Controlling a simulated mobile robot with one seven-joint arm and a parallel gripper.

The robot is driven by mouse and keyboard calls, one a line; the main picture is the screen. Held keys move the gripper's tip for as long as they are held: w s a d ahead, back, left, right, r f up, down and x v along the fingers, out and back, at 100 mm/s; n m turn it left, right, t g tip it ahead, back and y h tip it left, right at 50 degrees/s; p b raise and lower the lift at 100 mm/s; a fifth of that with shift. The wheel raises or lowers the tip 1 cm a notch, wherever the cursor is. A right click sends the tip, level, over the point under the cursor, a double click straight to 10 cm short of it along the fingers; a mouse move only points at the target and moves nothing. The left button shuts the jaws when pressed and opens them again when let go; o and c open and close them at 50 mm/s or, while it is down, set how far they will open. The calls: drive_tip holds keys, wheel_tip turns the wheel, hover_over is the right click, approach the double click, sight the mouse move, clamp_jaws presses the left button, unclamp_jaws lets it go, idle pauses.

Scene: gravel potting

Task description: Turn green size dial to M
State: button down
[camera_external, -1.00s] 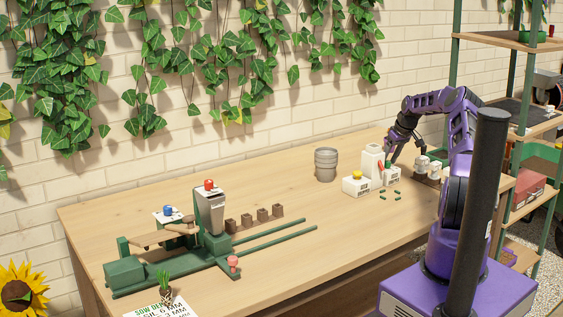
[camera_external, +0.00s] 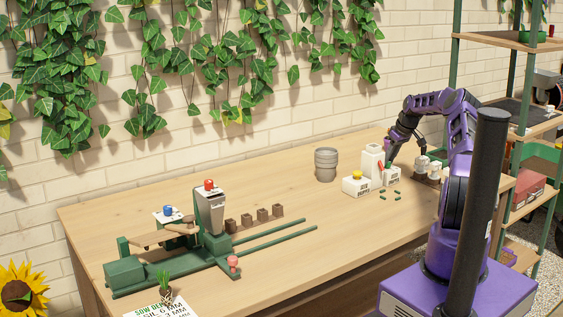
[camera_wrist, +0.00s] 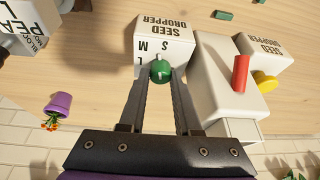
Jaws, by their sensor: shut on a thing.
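The green size dial (camera_wrist: 160,71) sits on top of a white seed dropper box (camera_wrist: 178,24), seen upside down in the wrist view. The letters S, M and L are printed around it. A small white pointer mark at the dial points up in the picture, near S and M; I cannot tell exactly which letter it lines up with. My gripper (camera_wrist: 160,75) is shut on the dial, one finger at each side. In the external view my gripper (camera_external: 392,157) is above the small white box (camera_external: 392,176), and the dial is hidden.
Beside it stands a taller white dispenser with a red lever (camera_wrist: 240,73), and another seed dropper with a yellow knob (camera_external: 357,175). Small green pieces (camera_external: 390,197) lie in front. White labelled containers (camera_external: 421,164) stand close on the right. A grey pot (camera_external: 326,164) is farther left.

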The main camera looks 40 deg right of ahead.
drive_tip(key=shift+w+d+n+g+y, duration=0.15)
drive_tip(key=shift+n+y, duration=0.25)
drive_tip(key=shift+n, duration=0.7)
drive_tip(key=shift+s+a+n+g+y, duration=0.15)
drive_tip(key=shift+n+y, duration=0.25)
drive_tip(key=shift+n, duration=1)
drive_tip(key=c, duration=0.6)
unclamp_jaws()
drive_tip(key=shift+d, duration=0.1)
drive_tip(key=shift+r, duration=0.1)
drive_tip(key=p+v, duration=0.1)
drive_tip(key=v, duration=1.6)
drive_tip(key=shift+d+r+p, duration=0.15)
drive_tip(key=shift+d+p, duration=0.05)
drive_tip(key=shift+p, duration=0.1)
drive_tip(key=shift+w, duration=0.15)
